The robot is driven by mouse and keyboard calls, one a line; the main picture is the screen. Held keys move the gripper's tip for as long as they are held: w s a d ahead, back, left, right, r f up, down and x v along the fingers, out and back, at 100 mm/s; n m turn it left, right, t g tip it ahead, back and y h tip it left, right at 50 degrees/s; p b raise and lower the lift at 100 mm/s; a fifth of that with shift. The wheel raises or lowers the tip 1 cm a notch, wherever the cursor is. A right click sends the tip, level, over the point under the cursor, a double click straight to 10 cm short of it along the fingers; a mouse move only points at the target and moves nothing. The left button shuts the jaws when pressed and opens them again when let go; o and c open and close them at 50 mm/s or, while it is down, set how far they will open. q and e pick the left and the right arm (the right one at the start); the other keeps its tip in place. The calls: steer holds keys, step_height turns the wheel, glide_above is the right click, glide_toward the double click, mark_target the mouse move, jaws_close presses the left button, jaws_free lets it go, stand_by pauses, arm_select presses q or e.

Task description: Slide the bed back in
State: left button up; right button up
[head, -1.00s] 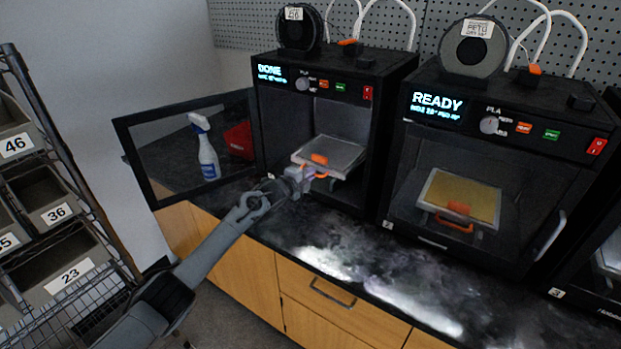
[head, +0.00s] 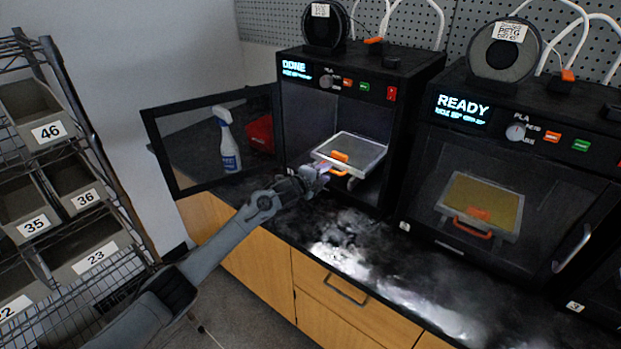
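The bed (head: 357,151) is a grey plate with an orange handle (head: 338,172) at its front. It sits in the open left printer (head: 345,74), whose screen reads DONE, with its front edge near the opening. An orange piece (head: 340,157) is on the bed near its front edge. My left gripper (head: 322,172) is at the front of the bed, beside the orange handle. Its fingers are small and partly hidden, so I cannot tell if they touch or grip the handle. My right gripper is out of view.
The printer's glass door (head: 158,150) stands open to the left. A spray bottle (head: 229,145) and a red bin (head: 260,134) stand behind it. A second printer (head: 520,160), reading READY, is closed on the right. A bin rack (head: 60,180) stands at left.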

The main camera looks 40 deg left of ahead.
arm_select(q)
steer(key=p+v, duration=0.2)
steer(key=v, duration=0.5)
steer(key=shift+s, duration=0.35)
steer(key=shift+r, duration=0.1)
